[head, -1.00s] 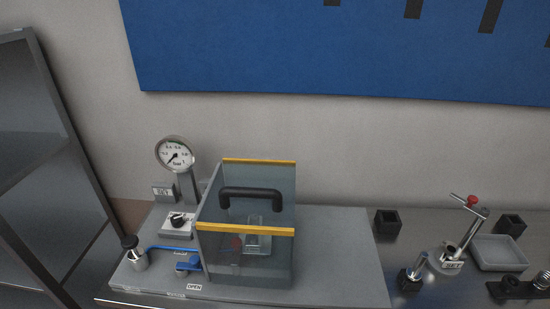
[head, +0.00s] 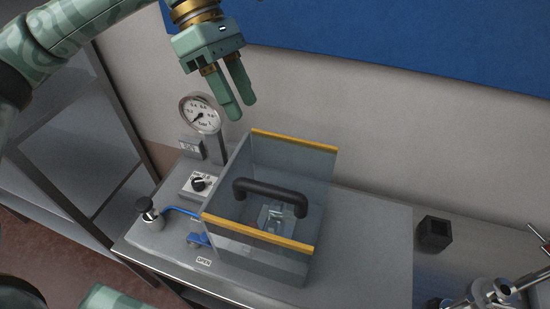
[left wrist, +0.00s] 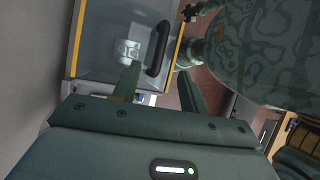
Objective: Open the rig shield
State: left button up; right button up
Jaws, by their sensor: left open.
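The rig shield (head: 262,264) is a clear box with yellow edge strips and a black bar handle (head: 270,190) on top. It stands down over a small metal fixture (head: 277,215) on the grey rig base and looks closed. My left gripper (head: 240,110) is open and empty, above and behind the shield near the gauge, apart from the handle. In the left wrist view the handle (left wrist: 158,48) shows beyond the two fingers (left wrist: 160,88), with the shield's yellow strips on either side. My right gripper is not in view.
A round pressure gauge (head: 200,114) stands close below my left gripper. A black block (head: 433,233) stands right. A dark shelf rack (head: 75,150) is at left.

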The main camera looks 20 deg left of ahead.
pick_arm(q)
jog(key=y, duration=0.1)
send_near(269, 186)
jog(key=shift+m, duration=0.4)
jog(key=x, duration=0.9)
jog(key=shift+p, duration=0.3)
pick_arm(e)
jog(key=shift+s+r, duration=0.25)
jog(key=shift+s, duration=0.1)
pick_arm(q)
jog(key=shift+a, duration=0.1)
grip_shut()
